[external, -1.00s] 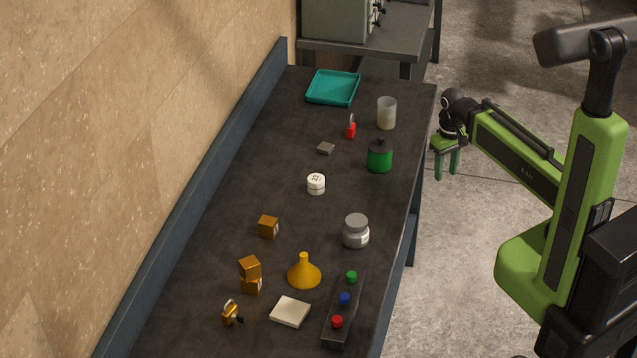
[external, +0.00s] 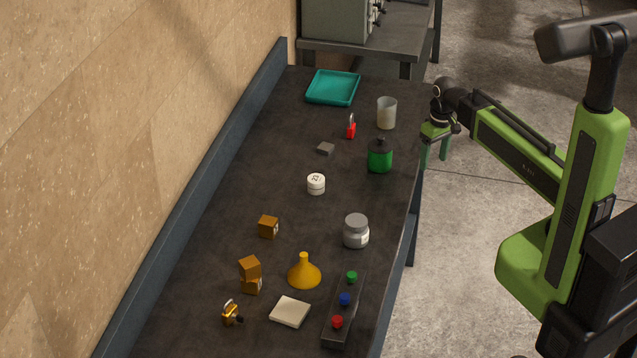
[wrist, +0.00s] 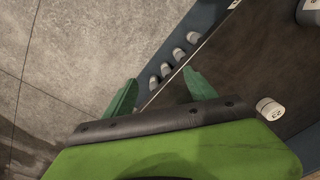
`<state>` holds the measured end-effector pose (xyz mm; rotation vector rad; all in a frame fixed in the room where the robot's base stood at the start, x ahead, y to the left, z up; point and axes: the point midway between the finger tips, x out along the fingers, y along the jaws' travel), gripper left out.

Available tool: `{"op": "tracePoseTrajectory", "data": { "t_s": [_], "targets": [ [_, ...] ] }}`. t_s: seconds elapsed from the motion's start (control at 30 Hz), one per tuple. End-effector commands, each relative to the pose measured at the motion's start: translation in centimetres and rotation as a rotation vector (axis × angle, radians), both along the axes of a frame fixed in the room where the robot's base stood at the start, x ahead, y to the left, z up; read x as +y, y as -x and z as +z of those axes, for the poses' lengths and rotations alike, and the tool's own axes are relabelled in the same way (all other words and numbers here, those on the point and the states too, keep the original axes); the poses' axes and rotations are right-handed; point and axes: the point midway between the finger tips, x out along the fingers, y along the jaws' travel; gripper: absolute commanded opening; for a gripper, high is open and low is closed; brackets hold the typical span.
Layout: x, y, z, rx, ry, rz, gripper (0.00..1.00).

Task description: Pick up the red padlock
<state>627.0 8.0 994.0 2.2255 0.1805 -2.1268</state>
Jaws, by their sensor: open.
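The red padlock (external: 351,131) stands on the dark table toward its far end, with its shackle up. It is between the frosted beaker and the small grey block. My gripper (external: 434,158) is open and empty at the table's right edge, to the right of the padlock and apart from it. In the wrist view my gripper's two green fingers (wrist: 160,95) are spread, with the table edge and floor beneath. The padlock is not visible in the wrist view.
A green bottle (external: 379,156) and the frosted beaker (external: 387,113) stand between my gripper and the padlock's area. A teal tray (external: 333,88) lies behind. A grey block (external: 326,149) and a white jar (external: 316,184) are nearby. Several other objects occupy the near end.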

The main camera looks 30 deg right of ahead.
Motion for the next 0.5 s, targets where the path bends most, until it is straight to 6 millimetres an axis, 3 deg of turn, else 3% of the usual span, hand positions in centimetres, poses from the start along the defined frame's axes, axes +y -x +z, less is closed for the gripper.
{"op": "tracePoseTrajectory", "data": {
  "t_s": [0.03, 0.1, 0.3, 0.4, 0.5],
  "targets": [
    [0.2, -4.7, 1.8, -0.027, -0.021, 0.062, 0.65],
    [0.6, -10.0, 3.2, -0.076, -0.051, 0.171, 0.65],
    [1.3, -23.5, 6.9, -0.228, -0.104, 0.449, 0.65],
    [1.4, -27.9, 8.1, -0.287, -0.112, 0.545, 0.65],
    [1.5, -30.2, 8.7, -0.323, -0.114, 0.601, 0.65]
  ]
}}
